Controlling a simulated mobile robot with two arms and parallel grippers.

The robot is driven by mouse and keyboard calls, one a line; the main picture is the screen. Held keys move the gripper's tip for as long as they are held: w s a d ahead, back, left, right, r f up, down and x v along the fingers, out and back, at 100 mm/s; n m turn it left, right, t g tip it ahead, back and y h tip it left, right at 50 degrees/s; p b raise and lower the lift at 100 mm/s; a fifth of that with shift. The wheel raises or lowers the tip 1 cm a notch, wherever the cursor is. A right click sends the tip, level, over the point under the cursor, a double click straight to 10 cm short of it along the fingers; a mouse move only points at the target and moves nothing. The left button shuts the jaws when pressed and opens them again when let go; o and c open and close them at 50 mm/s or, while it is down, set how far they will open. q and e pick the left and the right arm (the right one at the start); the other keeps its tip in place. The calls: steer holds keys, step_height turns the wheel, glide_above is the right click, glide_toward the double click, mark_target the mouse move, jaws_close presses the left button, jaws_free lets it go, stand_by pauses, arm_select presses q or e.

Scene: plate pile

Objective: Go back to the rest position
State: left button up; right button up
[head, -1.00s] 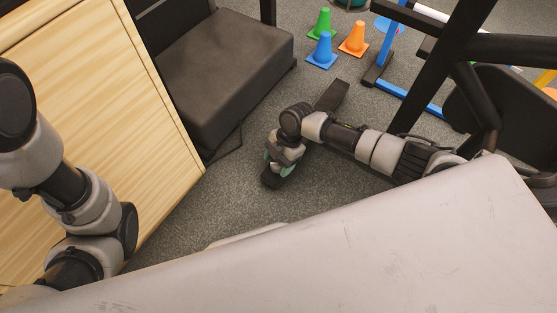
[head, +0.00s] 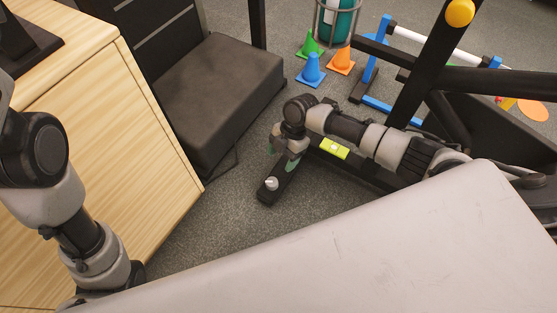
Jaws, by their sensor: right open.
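My right arm reaches in from the right, and its gripper (head: 283,156) hangs open and empty, fingers pointing down. It shows above or beside a black floor beam (head: 285,182); I cannot tell the gap. My left arm comes in along the left edge, in front of the wooden cabinet. The left gripper is outside the picture. No plates are in view.
The wooden cabinet (head: 130,130) stands on the left, with a dark padded bench (head: 215,95) beyond it. Green, blue (head: 311,70) and orange cones (head: 341,62) stand at the back. Black frame bars (head: 420,75) rise on the right. Grey carpet (head: 215,225) is clear between cabinet and beam.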

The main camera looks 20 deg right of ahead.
steer(key=shift+d+r, duration=0.1)
steer(key=shift+r, duration=0.1)
stand_by(0.5)
